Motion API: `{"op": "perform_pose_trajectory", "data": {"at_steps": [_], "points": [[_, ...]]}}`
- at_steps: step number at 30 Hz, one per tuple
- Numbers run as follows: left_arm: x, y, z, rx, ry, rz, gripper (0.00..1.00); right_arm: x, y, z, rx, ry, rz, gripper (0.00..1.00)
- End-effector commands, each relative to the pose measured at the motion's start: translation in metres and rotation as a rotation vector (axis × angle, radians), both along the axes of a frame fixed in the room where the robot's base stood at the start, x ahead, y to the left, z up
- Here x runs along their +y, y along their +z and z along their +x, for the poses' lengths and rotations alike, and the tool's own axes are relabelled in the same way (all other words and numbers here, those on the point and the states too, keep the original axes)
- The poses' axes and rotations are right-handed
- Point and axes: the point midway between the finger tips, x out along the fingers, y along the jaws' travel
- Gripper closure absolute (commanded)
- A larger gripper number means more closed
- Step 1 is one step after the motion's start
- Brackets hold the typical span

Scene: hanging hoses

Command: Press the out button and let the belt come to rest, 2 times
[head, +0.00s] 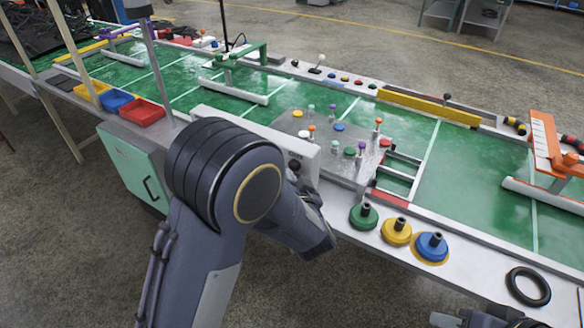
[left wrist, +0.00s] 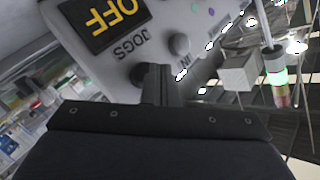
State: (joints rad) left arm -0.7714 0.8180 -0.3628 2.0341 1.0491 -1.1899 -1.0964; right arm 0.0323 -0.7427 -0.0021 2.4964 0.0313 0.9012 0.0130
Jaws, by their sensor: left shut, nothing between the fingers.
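A pale control panel (left wrist: 120,50) fills the upper left wrist view, seen upside down. Its dark display (left wrist: 104,22) shows OFF in yellow. A round grey knob-like button (left wrist: 179,44) stands out from it. My left gripper (left wrist: 156,72) is shut and empty, its fingertips at the panel face by a dark round part; contact cannot be told. The out button cannot be made out, as the fingers cover part of the face. In the head view the panel (head: 262,130) is partly behind my left arm. The green belt (head: 470,165) runs across. My right gripper (head: 488,319) shows only partly at the bottom edge.
A grey plate (head: 285,122) with several coloured pegs lies beyond the panel. Green, yellow and blue (head: 432,246) knobbed discs and a black ring (head: 528,286) sit on the near rail. Red, blue and yellow bins (head: 140,112) stand left. A signal lamp (left wrist: 275,72) glows green.

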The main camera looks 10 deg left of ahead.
Motion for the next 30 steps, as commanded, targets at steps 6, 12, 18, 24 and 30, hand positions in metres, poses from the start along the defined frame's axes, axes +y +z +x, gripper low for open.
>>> {"op": "perform_pose_trajectory", "data": {"at_steps": [6,12,18,24,30], "points": [[0.003,0.0,-0.008,0.0,0.0,0.0,1.0,0.0,0.001,0.0,0.0,0.0,0.0,0.64],[0.003,0.0,-0.008,0.0,0.0,0.0,1.0,0.0,0.001,0.0,0.0,0.0,0.0,0.64],[0.006,0.0,-0.019,0.0,-0.001,0.0,1.0,0.0,0.002,0.0,0.0,0.0,0.0,0.64],[0.013,0.0,-0.038,0.001,0.0,-0.001,1.0,0.0,0.003,0.0,0.0,0.0,0.0,0.64],[0.019,0.0,-0.052,0.0,-0.001,0.0,1.0,0.0,0.004,0.0,0.0,0.0,0.0,0.64]]}}
